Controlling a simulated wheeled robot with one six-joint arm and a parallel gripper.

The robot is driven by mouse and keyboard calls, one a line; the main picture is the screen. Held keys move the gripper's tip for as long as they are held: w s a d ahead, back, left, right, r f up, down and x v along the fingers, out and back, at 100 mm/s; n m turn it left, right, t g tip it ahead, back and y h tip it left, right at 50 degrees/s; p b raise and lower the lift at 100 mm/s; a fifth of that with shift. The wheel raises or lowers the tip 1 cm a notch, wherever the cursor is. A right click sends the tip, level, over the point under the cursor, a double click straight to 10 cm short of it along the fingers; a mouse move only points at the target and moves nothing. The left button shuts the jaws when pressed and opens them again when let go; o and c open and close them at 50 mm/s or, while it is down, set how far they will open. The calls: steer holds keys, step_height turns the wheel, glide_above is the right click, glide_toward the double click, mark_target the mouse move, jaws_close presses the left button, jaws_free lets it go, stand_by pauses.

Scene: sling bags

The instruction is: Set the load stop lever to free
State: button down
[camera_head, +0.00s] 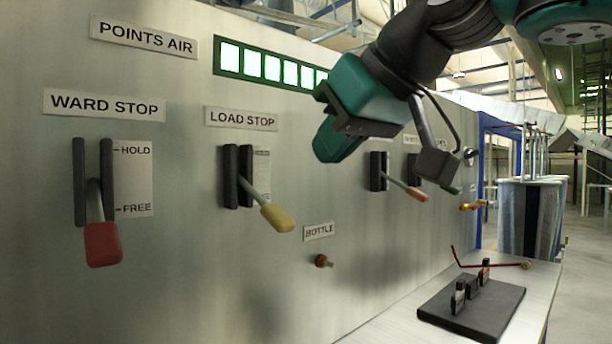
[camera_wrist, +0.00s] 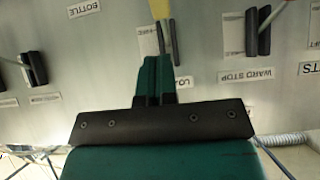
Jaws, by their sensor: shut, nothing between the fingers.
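The load stop lever has a yellow handle (camera_head: 277,217) on a grey rod. It comes out of a black two-bar slot (camera_head: 238,176) under the LOAD STOP label (camera_head: 240,118), slanting outward and down to the right. The marks on its plate are too small to read. My gripper (camera_head: 333,147) is shut and empty, up and right of the handle, with a visible gap between them. In the wrist view the scene is upside down. There the shut fingers (camera_wrist: 155,60) point toward the lever, whose yellow handle (camera_wrist: 160,9) is at the top edge.
The ward stop lever with a red handle (camera_head: 103,244) hangs at left, down near FREE. Another lever with an orange handle (camera_head: 417,194) is to the right. A small knob (camera_head: 322,261) sits under the BOTTLE label (camera_head: 319,232). A shelf with a black block (camera_head: 478,312) lies lower right.

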steer(key=shift+v, duration=1.7)
steer(key=shift+f, duration=0.1)
steer(key=s+d+f+g+h, duration=0.1)
steer(key=d+f, duration=0.2)
steer(key=f, duration=0.3)
steer(key=s+d+f+m+g+h+p, duration=0.1)
steer(key=s+d+f+g, duration=0.15)
steer(key=f, duration=0.45)
steer(key=s+d+f+h, duration=0.1)
steer(key=d+f, duration=0.2)
steer(key=f, duration=0.3)
steer(key=s+d+f+m+g+p, duration=0.1)
steer(key=s+d+f+g, duration=0.2)
steer(key=s+f, duration=0.6)
steer(key=shift+s+d+f, duration=0.35)
steer(key=shift+d+f, duration=0.5)
steer(key=shift+d, duration=0.1)
steer(key=shift+a+g, duration=0.1)
steer(key=shift+g, duration=0.15)
